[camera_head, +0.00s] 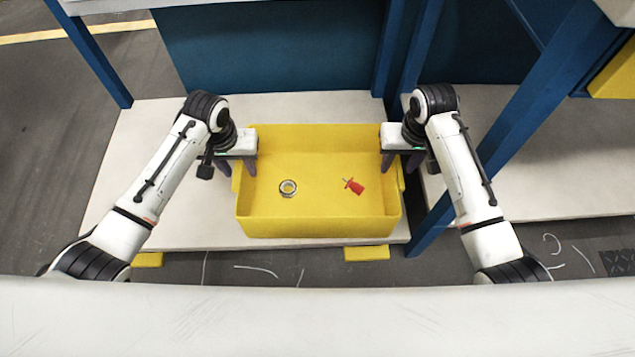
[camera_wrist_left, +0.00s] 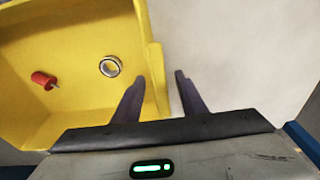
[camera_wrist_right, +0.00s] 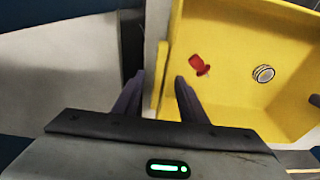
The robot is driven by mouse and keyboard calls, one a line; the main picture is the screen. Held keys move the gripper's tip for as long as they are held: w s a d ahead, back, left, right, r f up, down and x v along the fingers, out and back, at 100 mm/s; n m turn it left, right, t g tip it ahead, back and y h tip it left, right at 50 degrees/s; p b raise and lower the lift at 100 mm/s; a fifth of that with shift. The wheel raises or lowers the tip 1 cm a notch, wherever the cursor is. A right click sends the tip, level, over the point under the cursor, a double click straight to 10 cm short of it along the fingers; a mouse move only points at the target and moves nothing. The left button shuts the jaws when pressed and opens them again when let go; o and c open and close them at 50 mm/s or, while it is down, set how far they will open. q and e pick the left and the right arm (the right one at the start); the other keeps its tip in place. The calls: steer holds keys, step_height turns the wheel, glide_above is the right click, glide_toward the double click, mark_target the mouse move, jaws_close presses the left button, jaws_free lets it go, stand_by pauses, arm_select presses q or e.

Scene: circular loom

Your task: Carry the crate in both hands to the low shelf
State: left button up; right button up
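The yellow crate (camera_head: 320,228) stands upright on the pale low shelf (camera_head: 150,190), close to its front edge. A metal ring nut (camera_head: 288,188) and a red-handled tool (camera_head: 354,186) lie inside it. My left gripper (camera_head: 241,182) is at the crate's left wall, its fingers apart, one inside and one outside the wall (camera_wrist_left: 154,80). My right gripper (camera_head: 401,172) is at the right wall in the same way, fingers apart on either side of the wall (camera_wrist_right: 164,75). Gaps show between fingers and walls. The crate's underside is hidden.
Blue posts (camera_head: 503,120) stand right of the crate, close to my right arm, and another (camera_head: 88,52) is at the far left. A blue panel (camera_head: 270,50) rises behind the shelf. The shelf left of the crate is bare. Another pale shelf (camera_head: 570,170) lies to the right.

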arm_select(q)
jaws_close()
arm_select(e)
jaws_close()
arm_select(q)
steer(key=shift+r, duration=0.15)
arm_select(e)
steer(key=shift+r, duration=0.15)
